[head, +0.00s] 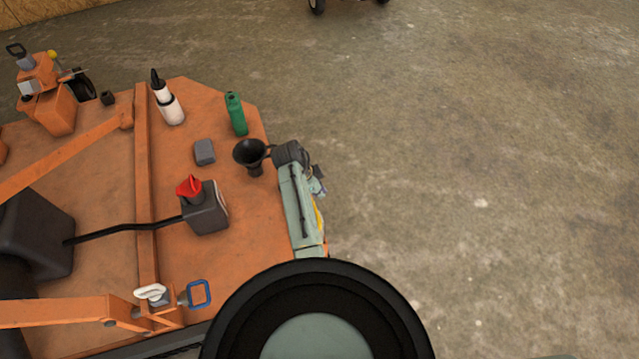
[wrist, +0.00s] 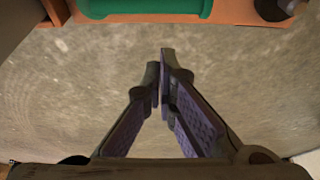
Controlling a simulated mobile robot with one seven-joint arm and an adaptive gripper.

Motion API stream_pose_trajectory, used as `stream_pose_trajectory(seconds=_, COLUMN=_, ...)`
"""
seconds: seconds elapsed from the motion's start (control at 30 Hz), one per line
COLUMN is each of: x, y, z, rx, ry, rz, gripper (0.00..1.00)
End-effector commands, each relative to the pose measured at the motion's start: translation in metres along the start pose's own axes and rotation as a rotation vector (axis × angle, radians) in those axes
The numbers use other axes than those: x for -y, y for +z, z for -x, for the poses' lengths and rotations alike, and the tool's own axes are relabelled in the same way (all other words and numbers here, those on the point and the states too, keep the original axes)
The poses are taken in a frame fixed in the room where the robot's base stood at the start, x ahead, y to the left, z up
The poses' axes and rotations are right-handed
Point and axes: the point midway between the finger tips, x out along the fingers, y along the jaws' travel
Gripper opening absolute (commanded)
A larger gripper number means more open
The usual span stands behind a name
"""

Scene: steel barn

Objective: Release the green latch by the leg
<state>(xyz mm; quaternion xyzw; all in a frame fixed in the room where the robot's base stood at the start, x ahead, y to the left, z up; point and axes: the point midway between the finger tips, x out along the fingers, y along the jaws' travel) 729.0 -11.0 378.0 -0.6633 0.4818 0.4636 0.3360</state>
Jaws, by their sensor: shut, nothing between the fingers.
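My gripper (wrist: 160,62) shows in the wrist view with its two purple-padded fingers together at the tips and nothing between them. Bare floor lies behind the fingertips. A long green piece (wrist: 145,8) runs along the top edge of the wrist view, beside an orange edge and apart from the fingers. I cannot tell whether it is the latch or a bottle. In the head view my forearm hangs along the right edge of the orange deck (head: 180,255), and the fingers are not clear there. I cannot make out a green latch by a leg in the head view.
On the deck stand a green bottle (head: 236,113), a black funnel (head: 249,153), a grey block (head: 204,152), a dark can with a red cap (head: 206,208) and a white-and-black bottle (head: 167,102). A blue ring handle (head: 199,293) sits at the front. The floor (head: 480,200) to the right is clear.

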Motion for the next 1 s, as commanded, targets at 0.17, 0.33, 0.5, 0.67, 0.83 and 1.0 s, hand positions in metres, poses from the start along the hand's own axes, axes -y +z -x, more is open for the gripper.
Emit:
stream_pose_trajectory(seconds=0.17, x=0.000, y=0.018, z=0.005, rx=0.000, ry=0.000, rz=0.002, gripper=0.00)
stream_pose_trajectory(seconds=0.33, x=0.000, y=0.024, z=0.005, rx=-0.001, ry=0.000, rz=0.000, gripper=0.00)
stream_pose_trajectory(seconds=0.5, x=0.000, y=0.024, z=0.005, rx=-0.001, ry=0.000, rz=-0.001, gripper=0.00)
stream_pose_trajectory(seconds=0.67, x=0.000, y=0.024, z=0.005, rx=-0.001, ry=-0.001, rz=0.002, gripper=0.00)
stream_pose_trajectory(seconds=0.83, x=0.000, y=0.025, z=0.006, rx=0.000, ry=-0.011, rz=0.030, gripper=0.00)
stream_pose_trajectory(seconds=1.0, x=0.001, y=0.026, z=0.006, rx=-0.001, ry=-0.021, rz=0.057, gripper=0.00)
